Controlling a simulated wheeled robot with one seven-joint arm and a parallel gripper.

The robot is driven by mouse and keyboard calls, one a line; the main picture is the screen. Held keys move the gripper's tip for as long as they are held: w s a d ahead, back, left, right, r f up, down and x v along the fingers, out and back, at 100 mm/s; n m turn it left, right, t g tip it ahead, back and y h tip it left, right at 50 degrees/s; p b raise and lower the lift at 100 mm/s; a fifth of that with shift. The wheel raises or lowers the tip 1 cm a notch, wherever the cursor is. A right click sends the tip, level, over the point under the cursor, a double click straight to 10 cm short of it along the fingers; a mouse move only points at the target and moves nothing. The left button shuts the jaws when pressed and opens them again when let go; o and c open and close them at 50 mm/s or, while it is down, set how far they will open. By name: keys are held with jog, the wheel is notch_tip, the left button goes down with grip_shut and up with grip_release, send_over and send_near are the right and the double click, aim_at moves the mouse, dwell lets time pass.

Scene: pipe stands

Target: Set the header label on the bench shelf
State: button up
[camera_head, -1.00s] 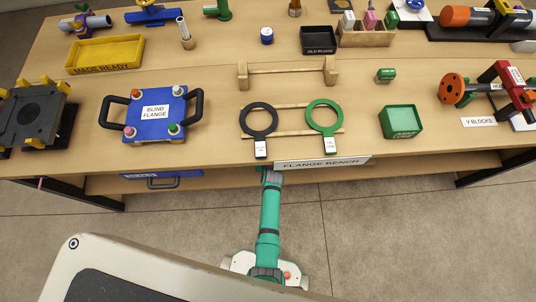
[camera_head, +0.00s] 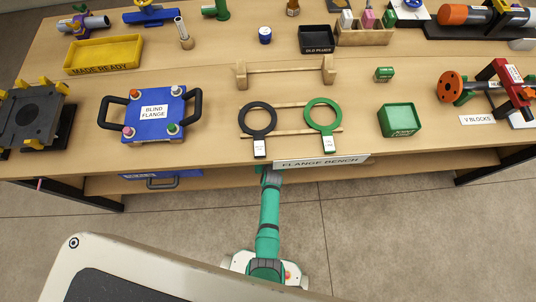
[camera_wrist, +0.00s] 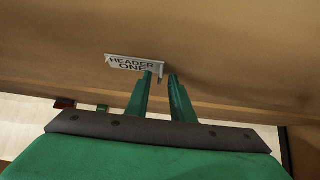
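The header label (camera_wrist: 134,63) is a small pale plate reading "HEADER ONE", seen in the wrist view against a brown wooden surface. My gripper (camera_wrist: 164,75) has two green fingers with a narrow gap between them. The label's right end is at the fingertips, and most of the plate extends left of them. I cannot tell whether the label touches a finger. In the head view my gripper is hidden under the bench's front edge, and the label does not show. The bench shelf (camera_head: 400,169) is the lower board below the bench top.
The bench top (camera_head: 330,88) above carries a blue blind flange (camera_head: 155,112), a black ring (camera_head: 258,120), a green ring (camera_head: 323,118) and a green box (camera_head: 400,120). The floor in front is clear.

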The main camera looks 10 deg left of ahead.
jog(key=shift+r, duration=0.2)
jog(key=s+d+r+m+t, duration=0.1)
jog(key=s+d+r, duration=0.3)
jog(key=s+r, duration=0.4)
jog(key=s+d+r+t, duration=0.1)
jog(key=s+d+r, duration=0.3)
jog(key=s, duration=0.5)
jog(key=s+d+r+m+t+h, duration=0.1)
jog(key=s+r, duration=0.4)
jog(key=r, duration=0.5)
jog(key=s+d+r+t+h, duration=0.1)
jog(key=s+r+t, duration=0.1)
jog(key=s+r, duration=0.4)
jog(key=s+d+r+m+t, duration=0.1)
jog(key=s+r, duration=0.5)
jog(key=r, duration=1)
jog(key=shift+s+d+m+t+h, duration=0.2)
jog(key=shift+m+t+h, duration=0.1)
jog(key=shift+t+h, duration=0.1)
